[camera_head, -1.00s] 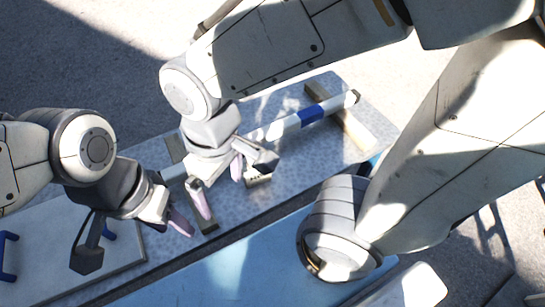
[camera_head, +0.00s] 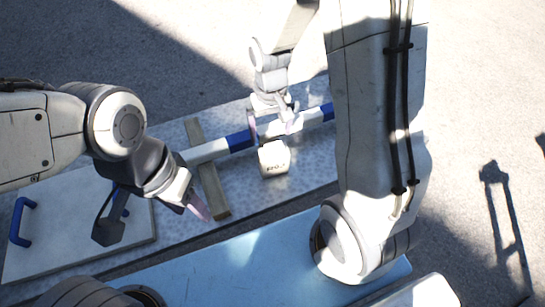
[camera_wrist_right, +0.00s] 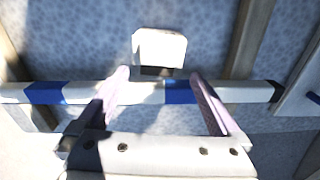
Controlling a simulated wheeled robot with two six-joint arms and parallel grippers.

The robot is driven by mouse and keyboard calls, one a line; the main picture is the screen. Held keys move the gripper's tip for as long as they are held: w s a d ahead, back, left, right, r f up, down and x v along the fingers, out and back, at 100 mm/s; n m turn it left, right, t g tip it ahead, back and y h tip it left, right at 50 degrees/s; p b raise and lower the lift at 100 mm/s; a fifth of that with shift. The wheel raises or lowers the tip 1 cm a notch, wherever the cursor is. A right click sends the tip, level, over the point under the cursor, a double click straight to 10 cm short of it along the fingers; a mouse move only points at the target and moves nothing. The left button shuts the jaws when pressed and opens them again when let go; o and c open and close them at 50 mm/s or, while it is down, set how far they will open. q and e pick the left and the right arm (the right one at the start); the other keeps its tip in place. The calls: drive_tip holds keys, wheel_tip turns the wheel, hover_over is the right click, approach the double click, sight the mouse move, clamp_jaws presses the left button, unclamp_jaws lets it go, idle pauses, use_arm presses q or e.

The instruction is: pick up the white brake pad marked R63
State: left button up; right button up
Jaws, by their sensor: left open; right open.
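The white brake pad (camera_head: 273,158) rests on the speckled table, just in front of the blue-and-white bar; dark marking shows on its front face but is too small to read for sure. It also shows in the right wrist view (camera_wrist_right: 159,48), beyond the fingertips. My right gripper (camera_head: 272,128) is open above the bar, just behind the pad; in the right wrist view its two pink fingers (camera_wrist_right: 160,78) stand apart with nothing between them but the bar below. My left gripper (camera_head: 200,208) is at the left, over the table's front part, apart from the pad; no held object shows.
The blue-and-white bar (camera_head: 207,151) lies across wooden supports (camera_head: 208,170). A white panel with blue handles (camera_head: 70,235) lies at the left. A light blue surface (camera_head: 240,262) runs along the front. Speckled table (camera_head: 310,170) right of the pad is clear.

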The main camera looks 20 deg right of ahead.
sight(273, 142)
drive_tip(key=f, duration=0.4)
drive_tip(key=shift+s+d+f, duration=0.15)
drive_tip(key=shift+s+f, duration=0.2)
drive_tip(key=shift+r, duration=0.1)
clamp_jaws()
